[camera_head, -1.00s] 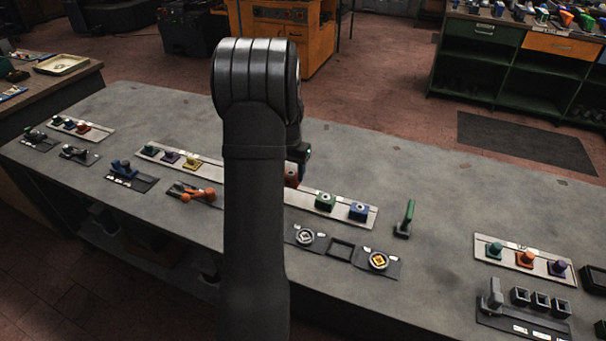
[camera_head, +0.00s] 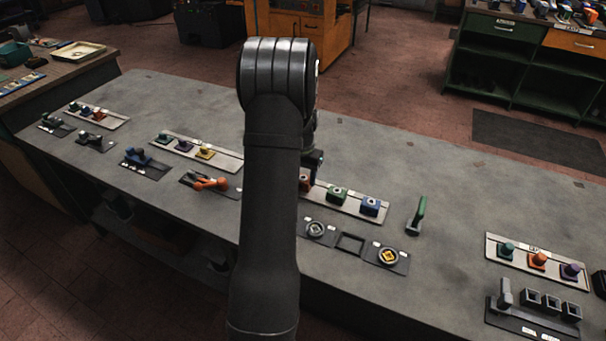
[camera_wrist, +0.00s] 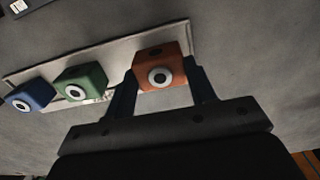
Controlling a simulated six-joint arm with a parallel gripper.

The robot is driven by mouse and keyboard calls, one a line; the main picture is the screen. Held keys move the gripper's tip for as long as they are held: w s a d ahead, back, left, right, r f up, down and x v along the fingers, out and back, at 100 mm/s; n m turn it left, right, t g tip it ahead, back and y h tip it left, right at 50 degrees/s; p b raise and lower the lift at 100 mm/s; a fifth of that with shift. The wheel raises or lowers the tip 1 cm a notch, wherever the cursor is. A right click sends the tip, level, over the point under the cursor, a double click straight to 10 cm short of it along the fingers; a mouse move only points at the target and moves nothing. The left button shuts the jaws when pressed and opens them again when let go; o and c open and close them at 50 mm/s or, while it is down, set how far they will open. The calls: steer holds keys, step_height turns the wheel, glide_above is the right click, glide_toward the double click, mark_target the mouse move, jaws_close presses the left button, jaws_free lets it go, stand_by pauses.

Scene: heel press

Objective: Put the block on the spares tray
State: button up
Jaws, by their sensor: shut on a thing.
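An orange block (camera_wrist: 160,70) with a round white-and-dark mark sits between the two fingers of my gripper (camera_wrist: 162,84) in the wrist view, and the gripper is shut on it. In the head view the orange block (camera_head: 305,181) shows only partly beside my arm, which hides most of the gripper. The block is at the end of a pale strip, in line with a green block (camera_head: 337,194) and a blue block (camera_head: 370,206). I cannot tell whether it touches the strip. A shallow cream tray (camera_head: 78,51) lies on the side bench at the far left; no label is readable on it.
Other pale strips with coloured knobs (camera_head: 537,262) lie at both sides. The back of the grey bench (camera_head: 420,155) is clear.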

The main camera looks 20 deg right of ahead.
steer(key=shift+f, duration=0.35)
stand_by(0.4)
steer(key=o, duration=1.2)
step_height(320, 180, up, 18)
steer(key=shift+f, duration=0.25)
step_height(320, 180, down, 17)
steer(key=shift+f, duration=0.2)
steer(key=shift+r, duration=0.1)
